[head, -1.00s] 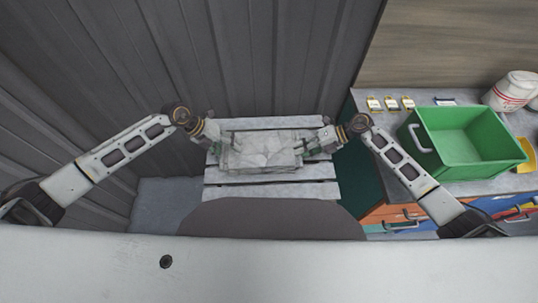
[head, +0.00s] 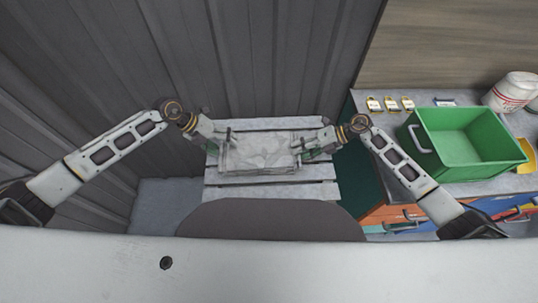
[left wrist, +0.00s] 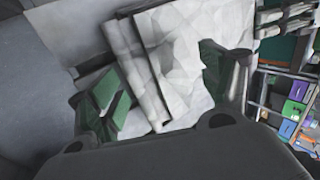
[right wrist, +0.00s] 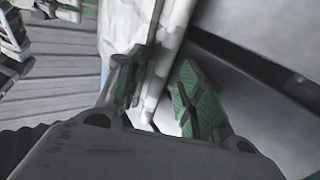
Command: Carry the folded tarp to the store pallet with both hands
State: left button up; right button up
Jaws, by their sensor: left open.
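The folded tarp (head: 262,151), a pale grey creased bundle, lies flat on the grey slatted pallet (head: 262,193) in the middle of the head view. My left gripper (head: 222,150) is at the tarp's left edge. In the left wrist view its fingers (left wrist: 165,90) are wide apart, with the tarp (left wrist: 178,60) beyond and between them. My right gripper (head: 314,149) is at the tarp's right edge. In the right wrist view its green-padded fingers (right wrist: 160,92) stand apart, with the tarp's edge (right wrist: 166,55) between them and a gap beside one pad.
Dark ribbed wall panels (head: 262,60) stand close behind and left of the pallet.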

pick_arm(q)
jog(key=shift+v, duration=2.55)
jog(key=shift+d, duration=0.1)
pick_arm(e)
jog(key=shift+r, duration=0.1)
notch_tip(320, 180, up, 10)
pick_arm(q)
jog(key=shift+s, duration=0.1)
